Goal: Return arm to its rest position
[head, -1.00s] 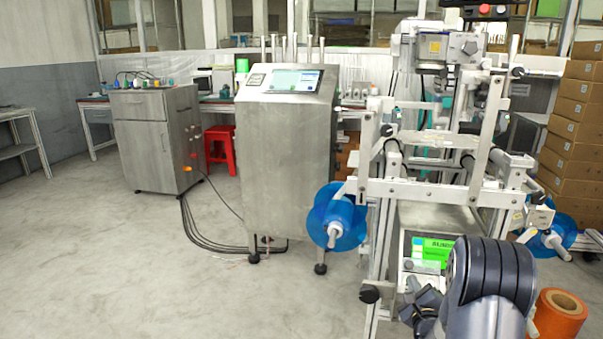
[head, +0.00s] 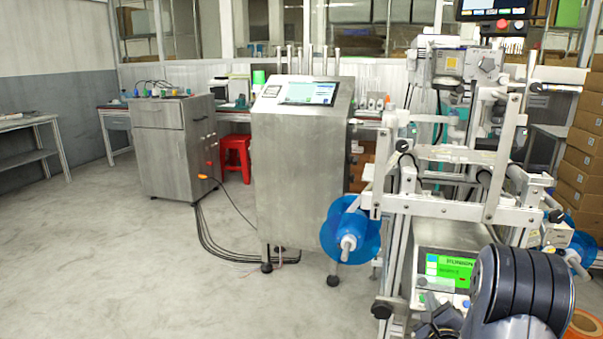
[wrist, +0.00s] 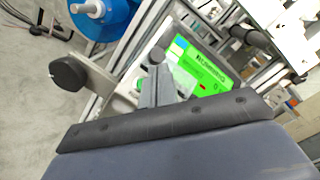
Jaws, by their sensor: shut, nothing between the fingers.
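My arm (head: 521,290) shows at the lower right of the head view, with its dark ribbed joint in front of the labelling machine's lower part. My gripper (wrist: 156,84) shows in the wrist view as grey fingers close together, shut and empty, in front of the machine's green display (wrist: 203,66). In the head view the gripper (head: 438,318) is a small dark shape at the bottom edge, left of the arm joint and partly cut off.
The white machine frame (head: 455,208) stands close to the arm. A blue film reel (head: 350,228) hangs on its left side and another (head: 582,246) on its right. An orange roll (head: 585,325) lies at lower right. Open floor (head: 150,270) is at left.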

